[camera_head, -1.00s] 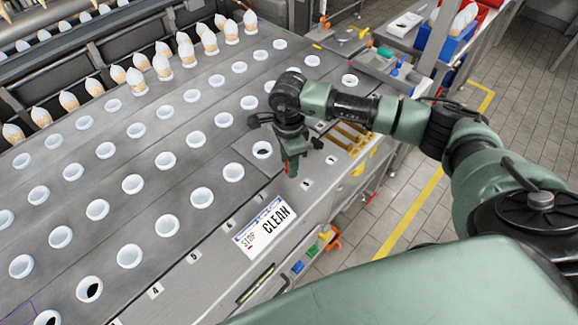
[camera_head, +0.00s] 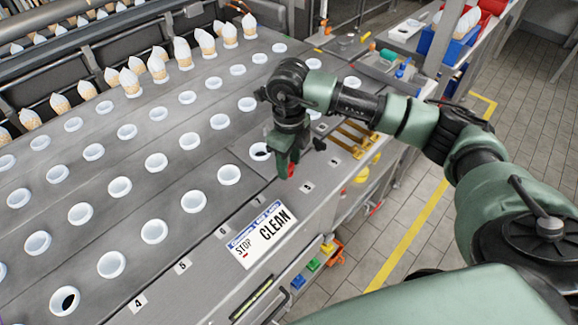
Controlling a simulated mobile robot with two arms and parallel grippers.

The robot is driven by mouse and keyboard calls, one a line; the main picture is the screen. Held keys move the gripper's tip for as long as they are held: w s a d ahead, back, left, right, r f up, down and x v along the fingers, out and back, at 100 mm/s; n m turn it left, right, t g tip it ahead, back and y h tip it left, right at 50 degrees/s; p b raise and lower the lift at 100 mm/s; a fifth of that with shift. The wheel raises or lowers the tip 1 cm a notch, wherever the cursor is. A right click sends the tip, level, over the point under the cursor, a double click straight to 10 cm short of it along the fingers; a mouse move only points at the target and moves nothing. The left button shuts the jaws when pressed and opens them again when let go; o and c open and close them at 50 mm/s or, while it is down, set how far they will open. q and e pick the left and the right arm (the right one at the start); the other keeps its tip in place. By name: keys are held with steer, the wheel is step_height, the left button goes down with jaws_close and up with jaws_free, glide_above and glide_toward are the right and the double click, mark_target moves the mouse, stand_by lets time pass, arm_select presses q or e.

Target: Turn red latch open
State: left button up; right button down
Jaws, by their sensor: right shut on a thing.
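My right gripper (camera_head: 286,168) points down at the front edge of the machine's grey deck (camera_head: 120,205), just above the STOP/CLEAN sign (camera_head: 262,235). It is shut on the red latch (camera_head: 291,170), of which only a small red bit shows at the fingertips. The fingers hide the rest of the latch, so I cannot tell how far it is turned. My left gripper is not in view.
White ring holders (camera_head: 154,231) stand in rows across the deck. Wrapped cones (camera_head: 157,65) stand along the back. Yellow bars (camera_head: 352,138) lie right of the gripper. A blue bin (camera_head: 447,48) stands at the upper right.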

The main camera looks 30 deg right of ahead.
steer(key=shift+r+m+b, duration=0.1)
steer(key=shift+m+b, duration=0.35)
steer(key=shift+m, duration=0.55)
steer(key=shift+w, duration=0.1)
steer(key=c, duration=0.8)
jaws_free()
steer(key=shift+c, duration=0.2)
step_height(320, 180, up, 7)
steer(key=shift+f+b, duration=0.1)
steer(key=shift+b, duration=0.85)
steer(key=shift+r, duration=0.5)
